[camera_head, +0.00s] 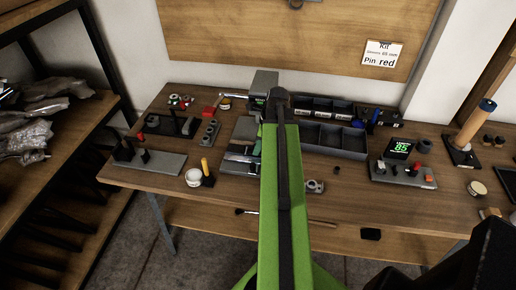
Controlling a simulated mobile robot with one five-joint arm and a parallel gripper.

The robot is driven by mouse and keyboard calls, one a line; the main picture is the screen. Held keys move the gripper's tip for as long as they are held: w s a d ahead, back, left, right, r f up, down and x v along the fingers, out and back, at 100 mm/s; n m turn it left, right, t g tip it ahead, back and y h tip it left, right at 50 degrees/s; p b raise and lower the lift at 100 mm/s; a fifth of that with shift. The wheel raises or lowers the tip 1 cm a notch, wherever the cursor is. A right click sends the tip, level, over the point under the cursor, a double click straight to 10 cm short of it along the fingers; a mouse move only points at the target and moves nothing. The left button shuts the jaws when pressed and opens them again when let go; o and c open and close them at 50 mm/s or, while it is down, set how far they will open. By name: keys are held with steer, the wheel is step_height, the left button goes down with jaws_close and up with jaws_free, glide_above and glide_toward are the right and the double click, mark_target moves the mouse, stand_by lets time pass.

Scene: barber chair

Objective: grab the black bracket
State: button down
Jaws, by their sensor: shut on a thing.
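I cannot pick out the black bracket for sure. A small black block (371,234) lies near the front edge of the wooden table, right of my arm. Another dark piece (508,181) lies at the right edge of the picture. My green arm runs up the middle of the view to a black joint over the table. I cannot make out my gripper's fingers, nor anything between them. The arm covers the part of the table behind it.
The wooden table (340,210) holds a grey bin tray (333,139), a grey fixture (264,84), a base plate (148,164) and a device reading 85 (399,148). A shelf stands left. A large dark shape (470,265) fills the lower right corner.

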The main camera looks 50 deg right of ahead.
steer(key=shift+r+p, duration=2.15)
steer(key=s+d+r+p, duration=0.4)
steer(key=s+r+p, duration=0.2)
steer(key=s, duration=0.4)
steer(key=shift+s+d+r+p, duration=0.3)
steer(key=shift+d+r, duration=0.05)
steer(key=shift+d, duration=0.05)
steer(key=shift+s, duration=0.1)
